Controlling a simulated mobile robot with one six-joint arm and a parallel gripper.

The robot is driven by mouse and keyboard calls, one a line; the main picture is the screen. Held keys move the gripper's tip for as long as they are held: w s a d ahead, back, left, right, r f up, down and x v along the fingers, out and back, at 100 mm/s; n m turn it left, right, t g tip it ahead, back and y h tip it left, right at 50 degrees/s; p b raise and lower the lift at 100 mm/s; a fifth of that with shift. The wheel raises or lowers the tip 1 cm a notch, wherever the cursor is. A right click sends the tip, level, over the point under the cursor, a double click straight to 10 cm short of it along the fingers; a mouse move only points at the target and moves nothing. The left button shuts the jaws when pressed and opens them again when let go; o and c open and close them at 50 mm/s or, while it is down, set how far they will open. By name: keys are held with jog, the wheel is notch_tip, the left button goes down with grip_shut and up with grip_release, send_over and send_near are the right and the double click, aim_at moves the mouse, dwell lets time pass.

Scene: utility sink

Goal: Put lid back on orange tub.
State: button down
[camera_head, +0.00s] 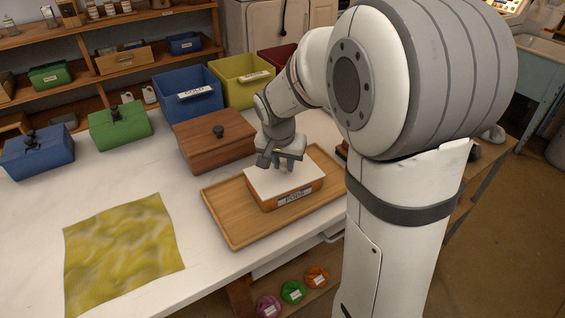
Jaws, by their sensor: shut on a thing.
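The orange tub (291,202) sits on a wooden tray, with a white label on its front side. A flat, pale lid (262,182) covers its top and lines up closely with the rim. I cannot tell whether it rests fully on the rim or is slightly above it. My gripper (284,165) points down over the middle of the lid. Its fingers are shut on the lid's handle, which they mostly hide.
The wooden tray (225,221) lies near the table's front edge. A brown lidded box (215,154) stands just behind it. Blue (187,104) and yellow-green (240,92) open bins stand farther back. A yellow cloth (120,250) lies at left, with bare white table between.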

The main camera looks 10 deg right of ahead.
dwell(0.3)
jog(key=c, duration=1.1)
grip_release()
jog(key=shift+c, duration=0.2)
jog(key=shift+o, duration=0.3)
jog(key=o, duration=0.4)
jog(key=shift+r+p, duration=2.25)
jog(key=shift+r, duration=1.3)
